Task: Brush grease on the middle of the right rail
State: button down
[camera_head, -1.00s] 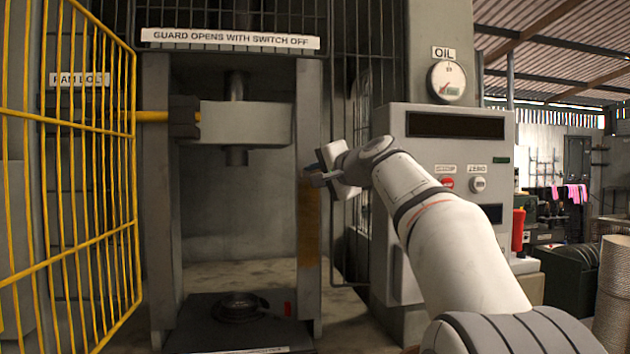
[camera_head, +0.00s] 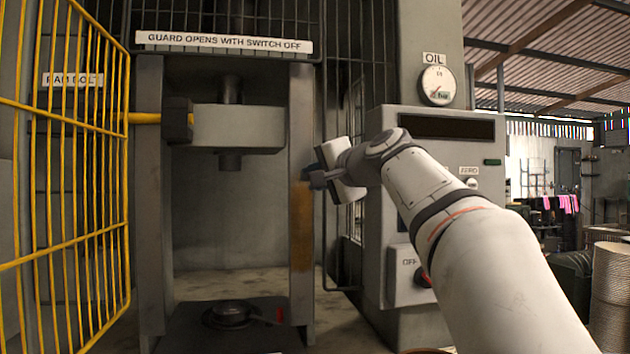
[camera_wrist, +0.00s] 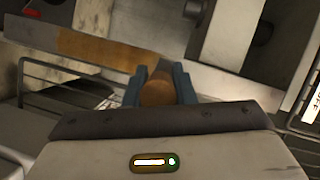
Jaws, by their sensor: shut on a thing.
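The right rail (camera_head: 302,120) is the grey upright post at the right of the press. A brown-orange patch (camera_head: 302,235) covers its middle stretch; in the wrist view the rail runs slantwise across, with the patch (camera_wrist: 95,48) at left. My gripper (camera_head: 314,178) is beside the rail's right edge, level with the patch's upper end. In the wrist view my gripper (camera_wrist: 159,85) is shut on a rounded brown thing (camera_wrist: 157,93), seemingly the brush handle. The bristles are hidden, so I cannot tell whether they touch the rail.
The yellow guard (camera_head: 70,170) stands open at left. The ram block (camera_head: 238,128) hangs between the rails above a dark base plate (camera_head: 190,335) with a round fitting (camera_head: 230,314). A grey control cabinet (camera_head: 375,210) stands close right of the rail, partly behind my arm.

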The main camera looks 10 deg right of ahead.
jog(key=shift+w, duration=0.1)
dwell(0.4)
jog(key=shift+w+p, duration=1.6)
jog(key=shift+w, duration=1.75)
jog(key=shift+w+p, duration=0.5)
jog(key=shift+w, duration=0.5)
jog(key=shift+f, duration=0.1)
jog(key=shift+r, duration=0.25)
jog(key=shift+f, duration=0.1)
